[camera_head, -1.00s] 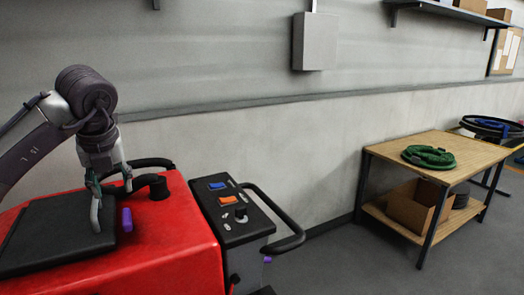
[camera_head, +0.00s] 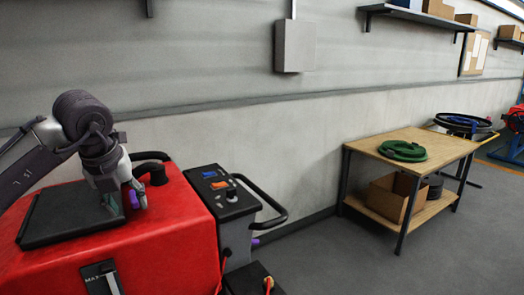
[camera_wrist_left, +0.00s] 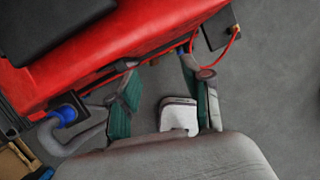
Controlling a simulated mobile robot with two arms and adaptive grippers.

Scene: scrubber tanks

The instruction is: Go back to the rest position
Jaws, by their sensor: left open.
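My left gripper (camera_head: 127,203) is above the red scrubber machine (camera_head: 170,235), near the right edge of its black lid (camera_head: 70,215). Its fingers are apart with nothing between them; in the left wrist view the open fingers (camera_wrist_left: 160,62) show with green pads. That view also shows the red body (camera_wrist_left: 140,25) and the grey floor beyond it. The lid lies flat on the machine. My right gripper is not in view.
The control panel (camera_head: 216,187) and black handle (camera_head: 272,205) stand right of the red body. A wooden table (camera_head: 440,150) with a coiled green hose (camera_head: 402,151) stands at the right. Open floor (camera_head: 350,265) lies between. A wall box (camera_head: 294,46) hangs behind.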

